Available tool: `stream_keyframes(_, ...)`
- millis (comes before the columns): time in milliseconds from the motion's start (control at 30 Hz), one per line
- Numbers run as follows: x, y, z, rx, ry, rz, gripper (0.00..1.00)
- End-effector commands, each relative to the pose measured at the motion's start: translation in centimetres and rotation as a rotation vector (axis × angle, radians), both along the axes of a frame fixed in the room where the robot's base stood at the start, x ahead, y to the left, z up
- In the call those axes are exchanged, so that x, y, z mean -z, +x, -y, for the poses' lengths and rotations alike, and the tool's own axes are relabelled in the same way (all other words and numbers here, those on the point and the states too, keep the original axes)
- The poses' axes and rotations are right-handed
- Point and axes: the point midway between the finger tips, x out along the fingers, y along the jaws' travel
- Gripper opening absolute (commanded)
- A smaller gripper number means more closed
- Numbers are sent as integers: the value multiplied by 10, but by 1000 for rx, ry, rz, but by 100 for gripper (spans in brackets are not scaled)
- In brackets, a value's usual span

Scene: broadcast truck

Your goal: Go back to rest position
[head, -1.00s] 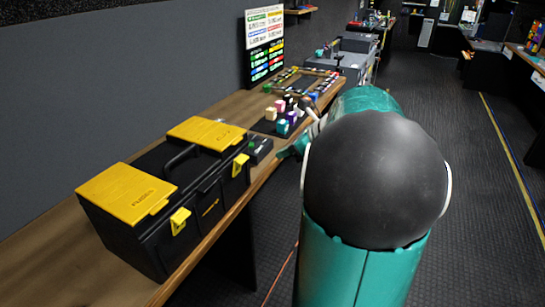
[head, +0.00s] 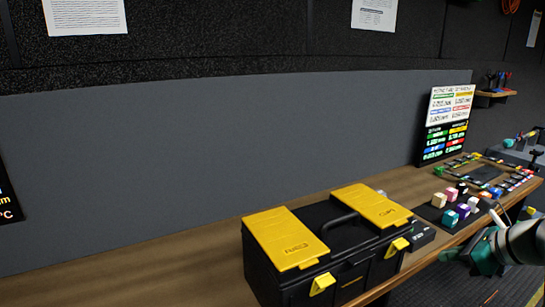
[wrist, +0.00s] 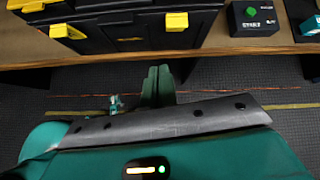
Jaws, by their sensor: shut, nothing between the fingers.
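My gripper (wrist: 158,86) is shut and empty in the wrist view. Its two teal fingers are together, in front of the bench edge and over the dark floor. In the head view, part of my teal and grey arm end shows at the lower right, beside the front edge of the wooden bench (head: 190,250). My gripper touches no object that I can see.
A black toolbox (head: 340,225) with yellow lids stands on the bench; its front also shows in the wrist view (wrist: 120,30). A small black box (wrist: 252,18) sits beside it. Coloured cubes (head: 462,210) and a sign board (head: 445,125) are farther right. The bench's left part is clear.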

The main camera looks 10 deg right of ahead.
Motion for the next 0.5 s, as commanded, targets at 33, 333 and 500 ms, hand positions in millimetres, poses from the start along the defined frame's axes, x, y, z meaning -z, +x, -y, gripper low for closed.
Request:
stream_keyframes(33, -4, 4, -30, -106, -78, 0, 0)
stream_keyframes(333, 3, -27, -199, -974, -738, 61, 0)
stream_keyframes(500, 13, -65, -262, -1485, -1133, 155, 0)
